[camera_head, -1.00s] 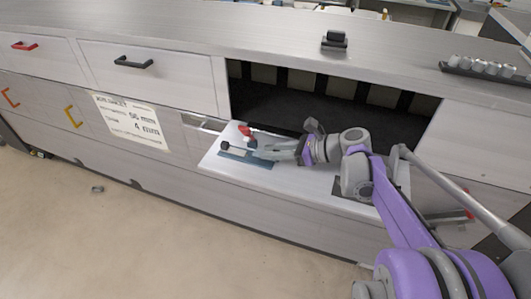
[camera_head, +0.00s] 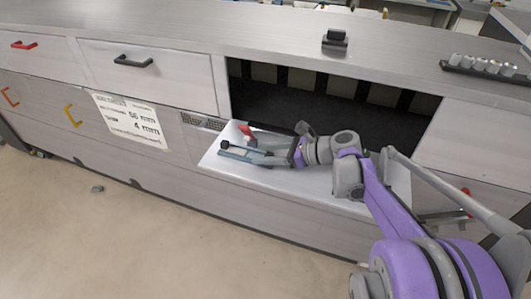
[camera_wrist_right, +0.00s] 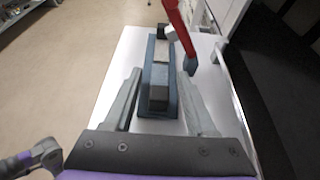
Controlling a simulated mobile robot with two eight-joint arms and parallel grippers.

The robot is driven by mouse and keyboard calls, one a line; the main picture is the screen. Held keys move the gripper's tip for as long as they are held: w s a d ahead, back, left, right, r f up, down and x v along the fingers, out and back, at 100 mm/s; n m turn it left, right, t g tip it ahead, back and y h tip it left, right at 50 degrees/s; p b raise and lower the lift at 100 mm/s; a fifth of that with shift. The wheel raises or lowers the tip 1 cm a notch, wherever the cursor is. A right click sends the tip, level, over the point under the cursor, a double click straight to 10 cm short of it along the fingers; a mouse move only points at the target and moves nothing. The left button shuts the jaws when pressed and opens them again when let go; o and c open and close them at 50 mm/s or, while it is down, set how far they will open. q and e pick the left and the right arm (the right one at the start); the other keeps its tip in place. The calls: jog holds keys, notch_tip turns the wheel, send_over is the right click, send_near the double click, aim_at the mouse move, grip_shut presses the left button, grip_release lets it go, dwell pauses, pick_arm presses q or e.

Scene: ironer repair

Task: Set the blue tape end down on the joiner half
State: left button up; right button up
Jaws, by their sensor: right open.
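A narrow blue-grey strip (camera_wrist_right: 144,108) lies lengthwise on the white shelf, with grey blocks (camera_wrist_right: 158,94) along its top. I cannot tell where the blue tape end stops and the joiner half begins. My right gripper (camera_wrist_right: 158,82) is open, with one finger on each side of the strip and gaps between. In the head view my right gripper (camera_head: 250,155) reaches left, low over the shelf, and its fingers hide much of the strip. My left gripper is not in view.
A red-handled tool (camera_wrist_right: 179,24) stands by the strip's far end, near the right finger. A black knob (camera_head: 224,145) is at the white shelf's (camera_head: 315,190) left end. A dark recess (camera_head: 300,105) opens behind the shelf. The shelf's front right is bare.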

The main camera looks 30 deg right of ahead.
jog(key=shift+r, duration=0.15)
jog(key=shift+s+d+r, duration=0.15)
jog(key=v, duration=1.1)
jog(key=shift+s+d+r+p, duration=0.15)
jog(key=shift+s+p, duration=0.05)
jog(key=shift+p, duration=0.15)
